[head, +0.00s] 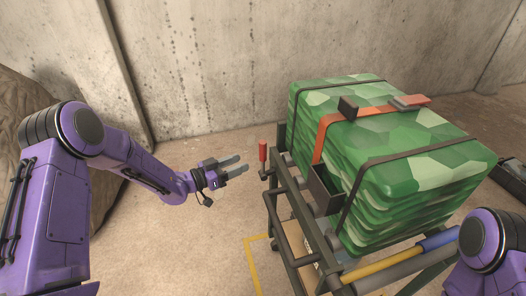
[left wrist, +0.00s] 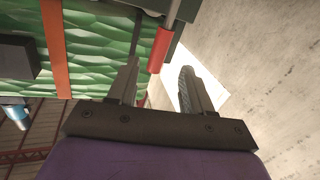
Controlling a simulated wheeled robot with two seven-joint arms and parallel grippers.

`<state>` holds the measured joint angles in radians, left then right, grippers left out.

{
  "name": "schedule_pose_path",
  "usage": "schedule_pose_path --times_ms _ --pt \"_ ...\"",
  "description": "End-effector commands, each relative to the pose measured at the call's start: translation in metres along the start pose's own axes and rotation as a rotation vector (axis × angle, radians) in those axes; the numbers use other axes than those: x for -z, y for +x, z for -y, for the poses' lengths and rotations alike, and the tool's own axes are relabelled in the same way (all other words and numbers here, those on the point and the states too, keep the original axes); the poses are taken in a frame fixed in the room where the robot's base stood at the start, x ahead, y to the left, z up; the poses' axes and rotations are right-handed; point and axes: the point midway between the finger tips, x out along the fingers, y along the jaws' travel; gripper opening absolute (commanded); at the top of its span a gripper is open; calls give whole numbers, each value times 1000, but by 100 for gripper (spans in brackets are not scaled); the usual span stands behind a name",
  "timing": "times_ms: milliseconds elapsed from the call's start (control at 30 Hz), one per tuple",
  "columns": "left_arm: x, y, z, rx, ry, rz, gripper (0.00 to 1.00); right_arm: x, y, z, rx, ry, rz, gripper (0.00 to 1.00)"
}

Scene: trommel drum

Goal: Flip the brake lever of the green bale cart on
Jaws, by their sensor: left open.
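The green bale cart (head: 283,225) stands right of centre in the head view, a dark metal frame carrying a green camouflage-patterned bale (head: 400,165). My left gripper (head: 241,166) is open and empty, just left of the lever. In the left wrist view its two fingers (left wrist: 158,85) point towards the red grip, which looks beyond the fingertips. My right gripper is out of view.
Dark straps and an orange strap (head: 372,112) cross the bale. Yellow and blue bars (head: 368,273) lie along the cart's near side. A concrete wall (head: 215,60) is behind. A brown covered heap (head: 30,115) is at the left. The floor left of the cart is clear, with yellow marking (head: 250,262).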

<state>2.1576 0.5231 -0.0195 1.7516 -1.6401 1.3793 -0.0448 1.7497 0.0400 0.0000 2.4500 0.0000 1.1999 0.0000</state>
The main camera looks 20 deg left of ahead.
Motion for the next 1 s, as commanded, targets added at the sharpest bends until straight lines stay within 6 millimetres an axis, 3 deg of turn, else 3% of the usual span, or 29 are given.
schedule_pose_path --times_ms 100,233,500,700,1000 --pt "22 -2 9 -69 103 -32 50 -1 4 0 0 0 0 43" --pt "27 8 8 -91 131 -34 50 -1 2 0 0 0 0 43" --pt "28 66 3 -89 127 -32 50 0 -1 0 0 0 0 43" --pt "28 95 0 -88 126 -33 50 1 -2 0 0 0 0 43" --pt "28 100 0 -87 124 -32 50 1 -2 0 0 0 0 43"
